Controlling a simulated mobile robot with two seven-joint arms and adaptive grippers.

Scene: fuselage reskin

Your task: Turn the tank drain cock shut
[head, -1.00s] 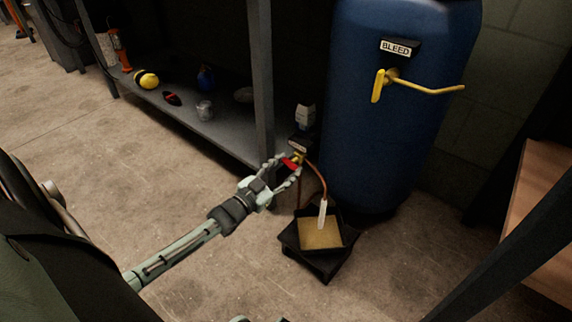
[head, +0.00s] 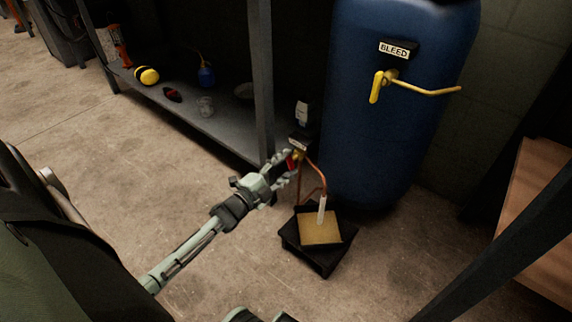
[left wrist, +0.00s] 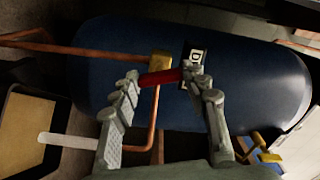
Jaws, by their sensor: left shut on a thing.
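The drain cock's red handle (head: 291,164) sits low in front of the blue tank (head: 375,110), below a small labelled plate (head: 298,143). In the left wrist view the red handle (left wrist: 160,77) lies between my fingers, beside a brass body (left wrist: 160,64) on a copper pipe. My left gripper (head: 285,165) is shut on the red handle, and its fingers partly hide it in the head view. The handle's exact angle is hard to tell in the head view. My right gripper is not seen.
A copper pipe (head: 317,175) runs down to a black tray (head: 318,254) with a tan pad (head: 320,231). A yellow BLEED lever (head: 425,90) sticks out higher on the tank. A shelf (head: 205,118) with small items stands left; open floor lies in front.

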